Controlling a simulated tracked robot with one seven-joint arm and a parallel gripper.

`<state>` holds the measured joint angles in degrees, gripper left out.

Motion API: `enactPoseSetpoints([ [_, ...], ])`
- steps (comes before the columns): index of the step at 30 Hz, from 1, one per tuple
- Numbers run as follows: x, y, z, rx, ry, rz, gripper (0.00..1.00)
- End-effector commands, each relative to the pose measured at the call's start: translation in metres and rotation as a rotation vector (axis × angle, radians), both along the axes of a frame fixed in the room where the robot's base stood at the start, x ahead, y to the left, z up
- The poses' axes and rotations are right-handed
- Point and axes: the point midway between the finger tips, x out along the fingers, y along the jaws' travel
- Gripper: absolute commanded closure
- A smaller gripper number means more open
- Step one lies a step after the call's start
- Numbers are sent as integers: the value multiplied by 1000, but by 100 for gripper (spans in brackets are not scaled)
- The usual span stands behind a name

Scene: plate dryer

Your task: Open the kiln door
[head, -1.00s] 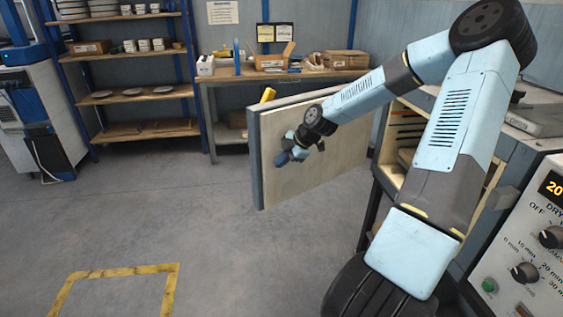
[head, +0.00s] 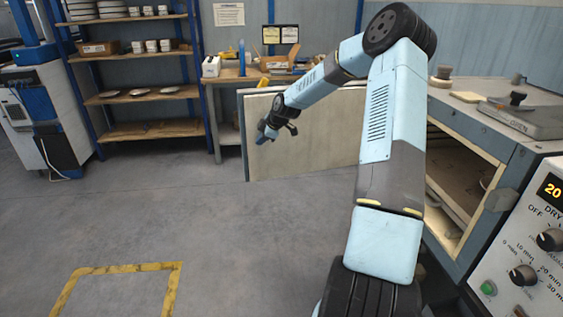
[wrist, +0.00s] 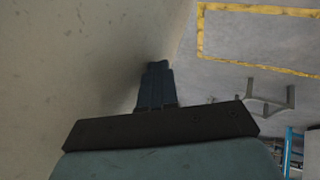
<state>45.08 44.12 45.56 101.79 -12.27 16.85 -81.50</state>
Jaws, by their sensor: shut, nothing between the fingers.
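The kiln door (head: 318,135) is a thick cream panel in the middle of the head view. It stands swung wide open, away from the kiln body (head: 515,165) on the right. The kiln's lit interior with shelves (head: 455,172) shows behind my arm. My gripper (head: 264,137) is in front of the door's inner face, near its free left edge. In the wrist view the door's pale face (wrist: 60,80) fills the left side. My gripper's dark fingers (wrist: 156,68) are together, close beside that face; I cannot tell whether they touch it. The handle is hidden.
A control panel (head: 530,250) with knobs is at the lower right. A workbench (head: 228,75) stands behind the door, and a shelf rack (head: 140,97) with pottery is at the back left. The floor at left, with a yellow marking (head: 125,268), is clear.

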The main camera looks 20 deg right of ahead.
Motion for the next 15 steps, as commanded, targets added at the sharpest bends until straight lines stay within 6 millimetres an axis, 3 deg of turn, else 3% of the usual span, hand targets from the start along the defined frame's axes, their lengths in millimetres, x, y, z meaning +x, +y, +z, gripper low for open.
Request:
enactPoseSetpoints([
  [6, 53, -6, 0, -1, -2, -88, 100],
  [15, 101, -18, -1, 0, 0, -178, 100],
])
